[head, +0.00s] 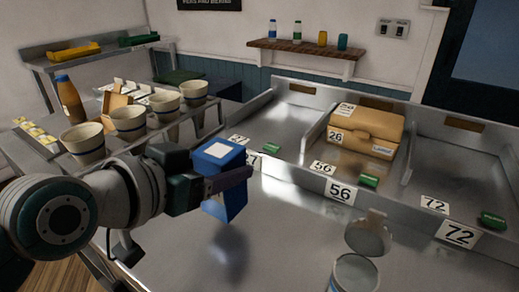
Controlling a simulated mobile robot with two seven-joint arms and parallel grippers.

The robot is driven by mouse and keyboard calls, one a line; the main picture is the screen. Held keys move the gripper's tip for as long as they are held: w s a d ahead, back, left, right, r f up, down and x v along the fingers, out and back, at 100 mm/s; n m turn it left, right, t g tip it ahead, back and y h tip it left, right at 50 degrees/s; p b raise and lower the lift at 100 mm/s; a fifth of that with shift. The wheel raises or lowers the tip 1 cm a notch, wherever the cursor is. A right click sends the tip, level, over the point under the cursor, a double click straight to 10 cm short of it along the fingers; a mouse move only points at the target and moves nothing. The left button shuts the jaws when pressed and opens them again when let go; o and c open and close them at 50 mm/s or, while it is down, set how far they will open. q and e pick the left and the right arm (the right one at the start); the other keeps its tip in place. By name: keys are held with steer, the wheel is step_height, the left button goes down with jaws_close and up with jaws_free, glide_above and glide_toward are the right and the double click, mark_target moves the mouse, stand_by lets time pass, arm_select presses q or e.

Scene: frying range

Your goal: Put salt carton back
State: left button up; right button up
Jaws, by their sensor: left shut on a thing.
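The salt carton is most likely the blue box (220,155) with a white label on its top, in the middle of the head view. My left gripper (232,180) comes in from the left and is shut on this blue carton. The carton hangs a little above the metal counter (270,240), slightly tilted, with a dark shadow below it. The gripper covers part of its near side. My right gripper does not show.
Metal bays stand behind, with number cards 56 (340,191) and 72 (457,234). A brown box (375,125) fills the middle bay. An open tin (355,273) stands at the front. Striped cups (130,122) and a bottle (69,99) stand at left.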

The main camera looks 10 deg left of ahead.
arm_select(q)
steer(key=shift+f+b, duration=0.55)
steer(key=shift+f, duration=1.2)
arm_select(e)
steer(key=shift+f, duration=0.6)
arm_select(q)
steer(key=shift+f, duration=0.1)
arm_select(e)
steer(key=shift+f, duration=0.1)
arm_select(q)
steer(key=o, duration=1)
steer(key=shift+f, duration=0.15)
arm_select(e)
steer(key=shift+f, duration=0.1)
arm_select(q)
steer(key=o, duration=0.5)
